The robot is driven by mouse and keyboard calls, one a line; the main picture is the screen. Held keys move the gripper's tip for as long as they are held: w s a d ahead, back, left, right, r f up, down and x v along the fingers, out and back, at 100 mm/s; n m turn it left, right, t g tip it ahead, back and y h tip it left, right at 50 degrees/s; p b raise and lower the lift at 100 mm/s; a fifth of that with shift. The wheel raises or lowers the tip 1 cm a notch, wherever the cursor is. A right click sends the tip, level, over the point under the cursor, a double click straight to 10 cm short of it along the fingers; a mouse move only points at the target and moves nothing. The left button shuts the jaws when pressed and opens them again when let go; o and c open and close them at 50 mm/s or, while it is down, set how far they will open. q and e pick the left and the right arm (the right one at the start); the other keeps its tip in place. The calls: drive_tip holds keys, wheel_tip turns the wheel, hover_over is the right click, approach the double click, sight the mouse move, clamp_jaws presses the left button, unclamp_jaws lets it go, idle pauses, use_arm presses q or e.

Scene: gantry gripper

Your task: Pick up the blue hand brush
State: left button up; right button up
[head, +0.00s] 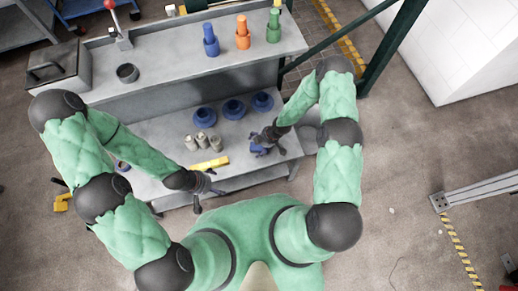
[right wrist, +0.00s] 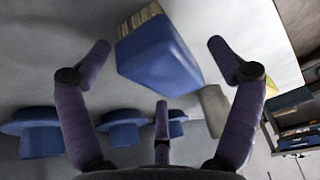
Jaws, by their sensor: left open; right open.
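The blue hand brush (right wrist: 158,58) lies on the lower shelf, with tan bristles at its upper left end in the right wrist view. It sits ahead of my right gripper (right wrist: 160,58), between the two spread outer fingers, with no clear contact. In the head view the brush (head: 258,150) is partly hidden under my right gripper (head: 270,136), which is open and empty at the right part of the shelf. My left gripper (head: 204,190) is open and empty near the front edge of the shelf.
Several blue round-based parts (head: 233,109) stand behind the brush. Grey cylinders (head: 196,142) and a yellow block (head: 209,165) are to its left. The upper bench top (head: 170,60) overhangs at the back, with blue, orange (head: 243,33) and green (head: 273,27) parts.

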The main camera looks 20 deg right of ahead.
drive_tip(key=c, duration=1.4)
